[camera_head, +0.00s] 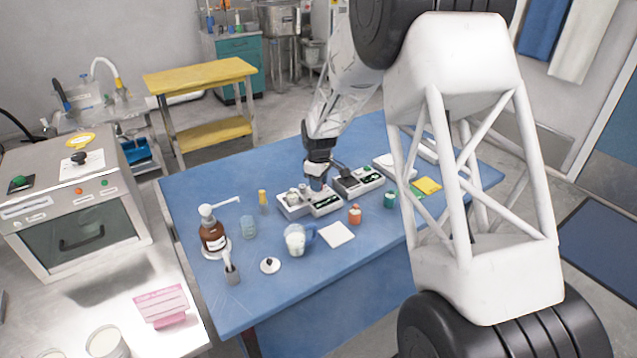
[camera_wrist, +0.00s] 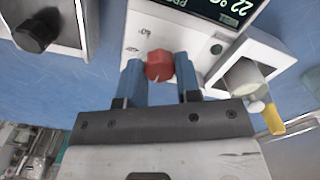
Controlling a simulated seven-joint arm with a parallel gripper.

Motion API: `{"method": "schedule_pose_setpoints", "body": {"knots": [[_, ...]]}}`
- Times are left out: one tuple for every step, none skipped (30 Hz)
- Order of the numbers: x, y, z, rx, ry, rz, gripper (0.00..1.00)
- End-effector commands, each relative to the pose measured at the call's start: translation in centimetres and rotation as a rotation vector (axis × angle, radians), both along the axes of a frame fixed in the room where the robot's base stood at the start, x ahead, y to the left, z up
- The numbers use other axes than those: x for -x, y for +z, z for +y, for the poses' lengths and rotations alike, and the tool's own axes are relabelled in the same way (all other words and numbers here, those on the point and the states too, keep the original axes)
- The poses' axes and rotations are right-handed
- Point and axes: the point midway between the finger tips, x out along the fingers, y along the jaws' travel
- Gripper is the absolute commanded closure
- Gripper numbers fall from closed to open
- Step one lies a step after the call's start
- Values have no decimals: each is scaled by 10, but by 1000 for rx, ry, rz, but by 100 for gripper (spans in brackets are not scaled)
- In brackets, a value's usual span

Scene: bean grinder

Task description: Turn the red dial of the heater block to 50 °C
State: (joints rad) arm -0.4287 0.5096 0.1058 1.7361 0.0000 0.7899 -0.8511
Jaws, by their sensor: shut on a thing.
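The heater block (camera_head: 310,204) is a white box on the blue table, with my gripper (camera_head: 318,182) over it from above. In the wrist view the red dial (camera_wrist: 158,64) sits on the block's white panel (camera_wrist: 140,35), between the two blue fingers of my gripper (camera_wrist: 158,78). The fingers are shut on the dial from both sides. The block's dark display (camera_wrist: 225,10) appears turned over at the top edge and seems to read 22 °C. The printed marks by the dial are too small to read surely. The head view hides the dial.
A similar device (camera_head: 360,181) stands close on the right; its black knob (camera_wrist: 36,32) shows in the wrist view. A brown bottle (camera_head: 213,237) stands left.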

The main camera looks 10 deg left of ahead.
Motion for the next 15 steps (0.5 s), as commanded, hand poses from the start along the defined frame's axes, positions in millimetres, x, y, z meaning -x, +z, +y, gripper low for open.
{"method": "schedule_pose_setpoints", "body": {"knots": [[0, 0, 0, 0, -24, 0, 92], [0, 0, 0, 1, -41, 1, 92], [0, 0, 0, 1, -67, 1, 92], [0, 0, 0, 1, -88, 1, 92], [0, 0, 0, 1, -110, 1, 92], [1, 0, 0, 1, -141, 1, 92], [1, 0, 0, 1, -165, 1, 92], [0, 1, 0, 0, -190, 0, 92], [0, 0, 0, 0, -225, 0, 92], [0, 0, 0, 1, -252, 1, 92], [1, 0, -1, 1, -280, 1, 92], [0, 0, 0, 1, -317, 1, 92], [0, 0, -1, 1, -346, 0, 92], [0, 0, -1, 1, -375, 0, 92], [0, 0, 0, 0, -412, 0, 92]]}}
